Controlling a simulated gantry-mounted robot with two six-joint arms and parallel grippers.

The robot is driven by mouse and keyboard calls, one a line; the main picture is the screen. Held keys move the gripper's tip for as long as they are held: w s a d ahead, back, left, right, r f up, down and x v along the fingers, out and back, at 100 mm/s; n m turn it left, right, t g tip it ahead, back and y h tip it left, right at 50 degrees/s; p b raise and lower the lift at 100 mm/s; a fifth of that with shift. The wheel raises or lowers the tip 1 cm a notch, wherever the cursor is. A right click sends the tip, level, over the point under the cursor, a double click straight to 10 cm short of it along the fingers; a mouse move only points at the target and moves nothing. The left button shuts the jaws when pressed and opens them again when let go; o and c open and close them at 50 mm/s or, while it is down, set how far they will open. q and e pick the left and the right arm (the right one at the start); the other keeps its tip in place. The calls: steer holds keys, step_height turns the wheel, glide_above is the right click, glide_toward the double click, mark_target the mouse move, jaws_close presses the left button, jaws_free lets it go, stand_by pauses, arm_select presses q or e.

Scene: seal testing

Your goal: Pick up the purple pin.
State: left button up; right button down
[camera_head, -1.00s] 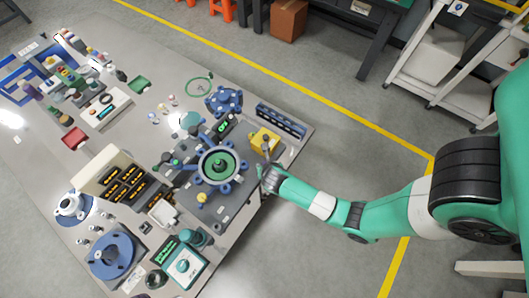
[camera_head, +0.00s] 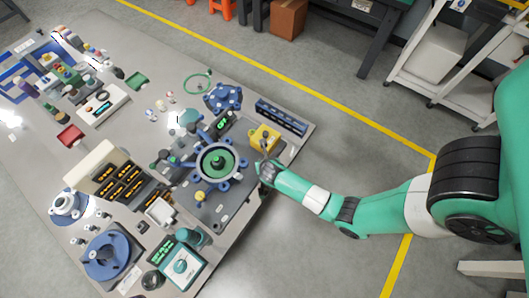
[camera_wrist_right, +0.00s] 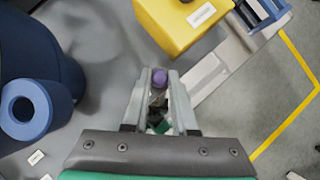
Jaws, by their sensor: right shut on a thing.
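The purple pin (camera_wrist_right: 159,77) shows in the right wrist view as a small rounded purple top between my fingertips. My right gripper (camera_wrist_right: 159,84) is shut on it, with one grey finger on each side. The pin's lower part is hidden between the fingers. In the head view my right gripper (camera_head: 264,158) is at the right edge of the workbench, just below the yellow block. The pin is too small to make out there. My left gripper is not in view.
The yellow block (camera_head: 264,138) stands close beyond my right gripper; it also shows in the right wrist view (camera_wrist_right: 184,22). A round blue-and-green fixture (camera_head: 217,163) is close on the left. Open floor lies right of the workbench (camera_head: 240,232).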

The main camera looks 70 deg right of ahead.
stand_by(0.3)
step_height(320, 180, up, 4)
steer(key=shift+s+a+p, duration=0.1)
steer(key=shift+p, duration=1.1)
steer(key=s+a+r+p, duration=0.4)
steer(key=s+a+r, duration=0.5)
steer(key=a, duration=0.1)
steer(key=shift+a+p, duration=0.15)
steer(key=shift+p, duration=0.15)
